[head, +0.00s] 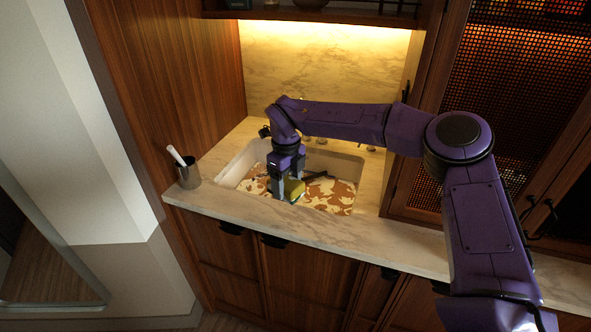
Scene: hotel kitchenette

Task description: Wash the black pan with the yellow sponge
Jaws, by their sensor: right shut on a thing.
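My right gripper (287,188) reaches down into the sink (349,160), shut on the yellow sponge (296,189). The sponge has a green edge and sits low between the fingers, at a brown-and-cream patterned surface in the sink; contact is hard to tell. A dark bar that looks like the black pan's handle (315,176) shows just right of the gripper. The rest of the pan is hidden or cannot be told from the patterned surface (335,195). My left gripper is out of view.
A grey metal cup (189,175) with white sticks stands on the counter left of the sink. Taps (370,148) stand along the back edge. The marble counter (400,238) is clear in front. Wooden walls and cabinets close in both sides, with a shelf above.

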